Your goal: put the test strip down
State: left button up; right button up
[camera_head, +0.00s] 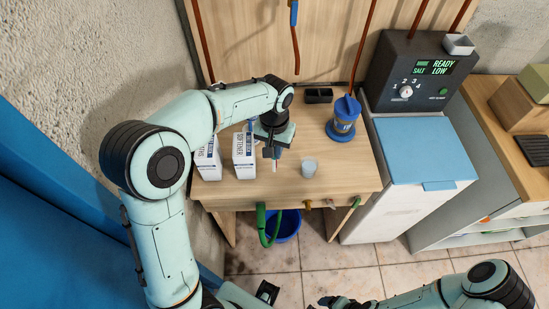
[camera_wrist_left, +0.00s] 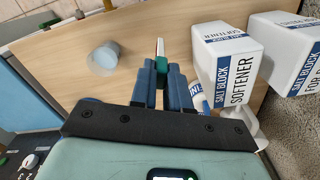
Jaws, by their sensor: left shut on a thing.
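My left gripper (camera_head: 275,153) is shut on the test strip (camera_head: 275,166) above the wooden table. In the left wrist view the fingers (camera_wrist_left: 161,75) are closed around the strip (camera_wrist_left: 160,48), which shows a white and red tip and a green part between the fingers. In the head view the strip points down, and I cannot tell whether its tip touches the table. A small translucent cup (camera_head: 309,168) stands to the right of the gripper; it also shows in the left wrist view (camera_wrist_left: 103,58). My right gripper (camera_head: 338,302) is low at the bottom edge, partly cut off.
Two white salt block boxes (camera_head: 245,157) (camera_head: 208,161) stand close to the left of the left gripper. A blue canister (camera_head: 344,118) and a black tray (camera_head: 318,96) are farther back. The wooden table (camera_head: 345,178) is bare right of the cup. A softener unit (camera_head: 415,75) stands at right.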

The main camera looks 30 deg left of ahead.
aim_at(274, 159)
pick_arm(q)
jog(key=shift+f, duration=2.25)
jog(key=shift+f+b, duration=0.2)
jog(key=shift+b, duration=0.1)
jog(key=o, duration=0.8)
jog(key=shift+c, duration=0.2)
jog(key=shift+r, duration=0.15)
jog(key=shift+r, duration=0.35)
notch_tip(274, 159, up, 12)
jog(key=shift+f+p, duration=0.2)
jog(key=shift+p, duration=0.7)
